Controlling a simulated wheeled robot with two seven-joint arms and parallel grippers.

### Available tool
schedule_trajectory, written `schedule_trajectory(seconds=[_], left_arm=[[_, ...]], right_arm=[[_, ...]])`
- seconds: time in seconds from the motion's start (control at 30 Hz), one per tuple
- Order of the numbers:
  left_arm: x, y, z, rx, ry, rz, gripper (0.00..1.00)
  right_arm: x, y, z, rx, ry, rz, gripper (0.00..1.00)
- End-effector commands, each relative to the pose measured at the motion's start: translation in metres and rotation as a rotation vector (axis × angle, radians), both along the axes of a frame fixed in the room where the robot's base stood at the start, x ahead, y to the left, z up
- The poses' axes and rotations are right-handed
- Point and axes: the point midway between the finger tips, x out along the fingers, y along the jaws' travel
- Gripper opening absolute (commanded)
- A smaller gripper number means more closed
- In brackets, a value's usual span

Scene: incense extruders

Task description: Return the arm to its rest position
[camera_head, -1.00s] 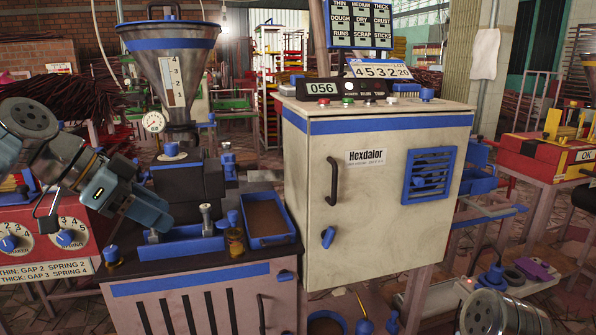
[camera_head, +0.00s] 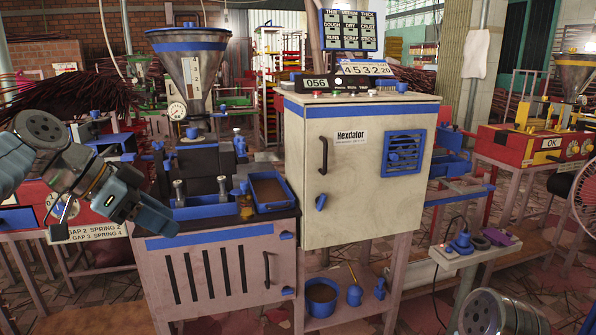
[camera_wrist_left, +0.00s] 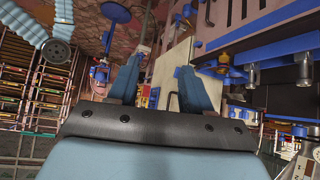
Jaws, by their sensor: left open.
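My left arm comes in from the left in the head view, bent, with its left gripper (camera_head: 158,218) in front of the extruder bench's left edge. In the left wrist view the left gripper (camera_wrist_left: 158,75) shows two blue-grey fingers spread apart with nothing between them. The extruder (camera_head: 200,165), with a steel funnel hopper (camera_head: 190,75) above it, stands behind and right of the gripper. A grey rounded part of my own body shows at the lower right of the head view. My right gripper is not seen.
A white Hexdalor cabinet (camera_head: 365,180) stands right of the bench (camera_head: 220,275). A blue tray (camera_head: 270,192) sits on the bench. A red machine (camera_head: 545,145) is on a table at right. A shelf with a blue bucket (camera_head: 322,297) is low under the cabinet.

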Motion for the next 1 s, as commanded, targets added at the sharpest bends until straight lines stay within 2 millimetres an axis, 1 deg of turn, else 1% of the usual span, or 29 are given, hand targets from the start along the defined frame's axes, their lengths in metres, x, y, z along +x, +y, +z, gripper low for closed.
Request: schedule_trajectory(seconds=[0.17,0.3,0.37,0.47,0.5,0.57,0.6,0.67,0.7,0.77,0.8,0.87,0.9,0.97,1.0], left_arm=[[0.017,-0.003,-0.028,-0.006,0.048,0.049,0.49],[0.034,-0.008,-0.059,-0.011,0.100,0.100,0.49],[0.043,-0.010,-0.079,-0.013,0.131,0.132,0.49],[0.056,-0.015,-0.115,-0.013,0.183,0.188,0.49],[0.061,-0.018,-0.133,-0.014,0.210,0.214,0.49],[0.069,-0.022,-0.162,-0.012,0.249,0.255,0.49],[0.072,-0.025,-0.185,-0.010,0.280,0.287,0.49],[0.076,-0.030,-0.223,-0.006,0.331,0.341,0.49],[0.077,-0.035,-0.254,-0.001,0.369,0.382,0.49],[0.073,-0.043,-0.306,0.009,0.433,0.449,0.49],[0.067,-0.048,-0.341,0.017,0.472,0.495,0.49],[0.052,-0.057,-0.391,0.029,0.530,0.564,0.49],[0.038,-0.063,-0.424,0.038,0.567,0.604,0.49],[0.013,-0.072,-0.469,0.049,0.620,0.667,0.49],[-0.007,-0.078,-0.497,0.054,0.654,0.706,0.49]], right_arm=[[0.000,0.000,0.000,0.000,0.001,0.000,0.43],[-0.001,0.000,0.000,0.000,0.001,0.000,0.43],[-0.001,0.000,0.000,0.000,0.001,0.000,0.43],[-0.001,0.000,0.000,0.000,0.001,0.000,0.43],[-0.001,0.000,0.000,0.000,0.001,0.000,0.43],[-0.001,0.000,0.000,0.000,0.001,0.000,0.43],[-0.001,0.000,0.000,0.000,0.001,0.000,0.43],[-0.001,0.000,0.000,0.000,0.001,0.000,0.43],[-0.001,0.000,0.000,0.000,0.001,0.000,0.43],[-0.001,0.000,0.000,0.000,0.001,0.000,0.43],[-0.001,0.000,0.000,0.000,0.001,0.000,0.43],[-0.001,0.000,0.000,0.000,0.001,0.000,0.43],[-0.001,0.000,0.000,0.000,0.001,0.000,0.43],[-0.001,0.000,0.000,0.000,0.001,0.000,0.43],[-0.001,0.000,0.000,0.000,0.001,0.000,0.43]])
